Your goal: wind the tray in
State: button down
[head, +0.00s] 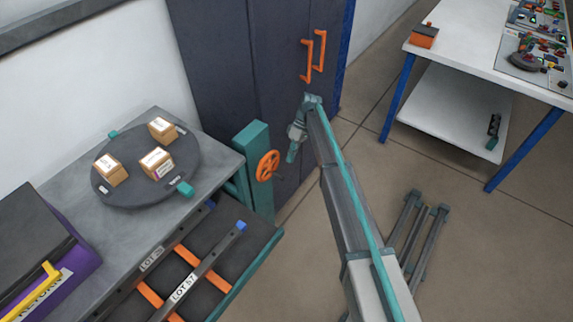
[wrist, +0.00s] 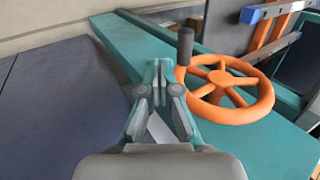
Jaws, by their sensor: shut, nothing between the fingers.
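An orange handwheel (head: 268,165) is mounted on a teal post (head: 251,150) at the corner of the grey bench. In the wrist view the handwheel (wrist: 220,77) fills the right side, with a dark crank knob (wrist: 185,46) standing up from its rim. My gripper (head: 291,157) is shut and empty, pointing down to the right of the wheel in the head view. In the wrist view my gripper (wrist: 158,72) is just left of the knob; whether it touches is unclear. A dark tray with a teal edge (head: 246,272) sticks out below the bench top; its lower part is out of frame.
A dark turntable (head: 128,198) with three small boxes stands on the bench. Labelled rails (head: 205,270) with orange crosspieces lie over the tray. A dark cabinet (head: 225,60) with orange handles stands behind.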

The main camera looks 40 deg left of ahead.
jog(key=w+r+b, duration=0.2)
jog(key=w+r, duration=0.3)
jog(key=w, duration=0.2)
jog(key=d+f+m+g+y+b, duration=0.25)
jog(key=d+f+y+b, duration=0.6)
jog(key=b, duration=0.95)
notch_tip(320, 180, up, 7)
jog(key=s+m+y, duration=0.1)
jog(key=s+m, duration=0.1)
send_near(273, 169)
notch_tip(273, 169, down, 4)
jog(key=w+a, duration=0.1)
jog(key=a, duration=0.2)
jog(key=s+f, duration=0.2)
jog(key=s, duration=0.1)
jog(key=shift+d, duration=0.4)
